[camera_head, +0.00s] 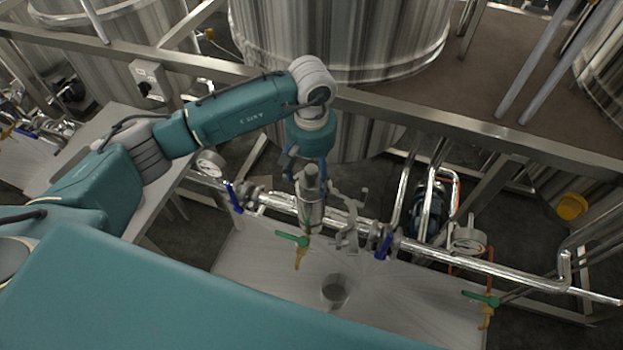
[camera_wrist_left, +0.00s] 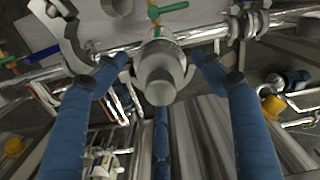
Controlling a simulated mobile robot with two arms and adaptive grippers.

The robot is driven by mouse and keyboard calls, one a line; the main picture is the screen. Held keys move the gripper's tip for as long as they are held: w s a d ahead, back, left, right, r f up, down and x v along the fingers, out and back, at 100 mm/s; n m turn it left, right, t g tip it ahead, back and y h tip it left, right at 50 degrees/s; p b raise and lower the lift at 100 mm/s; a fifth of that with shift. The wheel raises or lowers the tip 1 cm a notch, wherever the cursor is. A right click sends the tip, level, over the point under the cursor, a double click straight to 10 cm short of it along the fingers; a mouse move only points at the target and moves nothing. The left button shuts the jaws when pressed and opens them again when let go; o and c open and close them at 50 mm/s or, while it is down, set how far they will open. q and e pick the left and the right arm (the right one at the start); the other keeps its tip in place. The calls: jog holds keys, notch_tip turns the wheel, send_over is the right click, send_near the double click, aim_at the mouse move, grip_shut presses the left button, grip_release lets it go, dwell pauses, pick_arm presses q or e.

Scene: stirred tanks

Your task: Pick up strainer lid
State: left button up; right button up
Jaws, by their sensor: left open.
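The strainer lid (camera_head: 311,180) appears to be the short metal cylinder on top of the upright strainer body (camera_head: 311,215), which sits on the horizontal pipe. In the left wrist view the lid (camera_wrist_left: 160,88) is between my left gripper's blue fingers. My left gripper (camera_head: 308,172) points down over it from above. Its fingers (camera_wrist_left: 161,68) are spread on either side of the lid, with a visible gap on both sides. My right gripper is in neither view.
A grey clamp-like part (camera_head: 347,225) is just right of the strainer. Blue-handled valves (camera_head: 384,243) and a green-handled tap (camera_head: 292,239) are close by. A metal cup (camera_head: 335,291) stands on the table (camera_head: 410,310) below. A steel rail (camera_head: 430,118) and large tanks are behind.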

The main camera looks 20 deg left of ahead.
pick_arm(q)
jog(key=shift+r, duration=0.1)
jog(key=c, duration=1.6)
